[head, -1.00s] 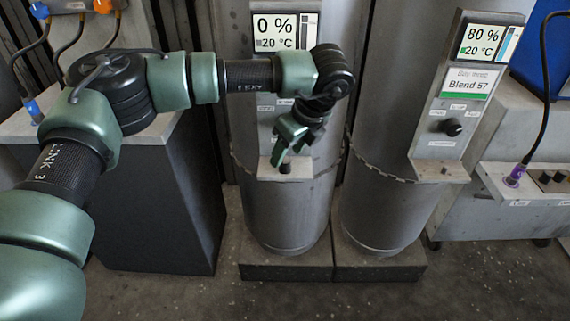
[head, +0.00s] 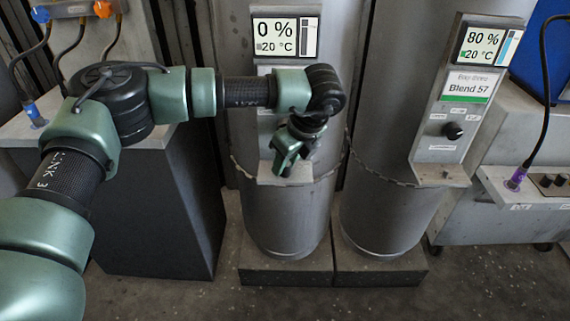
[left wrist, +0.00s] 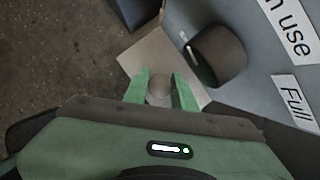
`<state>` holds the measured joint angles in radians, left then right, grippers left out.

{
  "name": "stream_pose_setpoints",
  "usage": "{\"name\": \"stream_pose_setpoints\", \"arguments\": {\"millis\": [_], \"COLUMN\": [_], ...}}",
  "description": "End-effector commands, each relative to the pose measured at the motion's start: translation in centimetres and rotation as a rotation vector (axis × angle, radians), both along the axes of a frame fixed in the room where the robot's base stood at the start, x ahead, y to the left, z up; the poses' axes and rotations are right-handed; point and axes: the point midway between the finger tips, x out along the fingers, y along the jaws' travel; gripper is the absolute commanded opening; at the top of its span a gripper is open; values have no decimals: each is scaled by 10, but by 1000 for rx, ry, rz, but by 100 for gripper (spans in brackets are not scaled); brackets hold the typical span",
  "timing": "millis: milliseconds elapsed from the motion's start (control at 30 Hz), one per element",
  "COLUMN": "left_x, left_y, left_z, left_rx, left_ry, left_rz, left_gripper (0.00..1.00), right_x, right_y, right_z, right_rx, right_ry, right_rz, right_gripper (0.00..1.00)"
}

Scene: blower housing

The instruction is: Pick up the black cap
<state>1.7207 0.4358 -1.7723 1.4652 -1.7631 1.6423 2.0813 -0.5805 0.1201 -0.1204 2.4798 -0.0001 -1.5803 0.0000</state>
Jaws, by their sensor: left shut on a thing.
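My left gripper (head: 283,168) is down at the small ledge (head: 297,177) on the front of the left grey cylinder. In the left wrist view its two green fingers (left wrist: 161,84) are closed on a small rounded cap (left wrist: 159,93), which looks dull grey-brown there. The cap is just over the pale ledge (left wrist: 158,53); I cannot tell whether it still touches it. In the head view the fingers hide the cap. My right gripper is out of view.
A dark knob (left wrist: 218,55) stands out from the labelled panel close to the fingers. The left cylinder's display (head: 286,37) reads 0 %. The right cylinder (head: 385,130) has its own panel and knob (head: 453,131). A chain hangs around the cylinders.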

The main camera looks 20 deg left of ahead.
Motion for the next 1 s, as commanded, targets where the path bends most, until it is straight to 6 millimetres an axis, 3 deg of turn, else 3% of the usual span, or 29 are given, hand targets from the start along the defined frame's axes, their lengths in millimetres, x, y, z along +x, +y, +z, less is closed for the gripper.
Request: {"name": "stream_pose_setpoints", "arguments": {"millis": [333, 800, 1000], "left_x": [0, -62, -79], "left_y": [-3, -113, -144], "left_z": [37, 34, 34], "left_rx": [-2, 0, 0], "left_ry": [-2, 1, -1], "left_rz": [-2, -7, -4], "left_gripper": [0, 0, 0], "right_x": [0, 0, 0], "right_y": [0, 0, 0], "right_z": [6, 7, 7], "right_rx": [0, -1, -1], "right_ry": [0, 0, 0], "right_rz": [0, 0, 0], "right_gripper": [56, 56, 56]}}
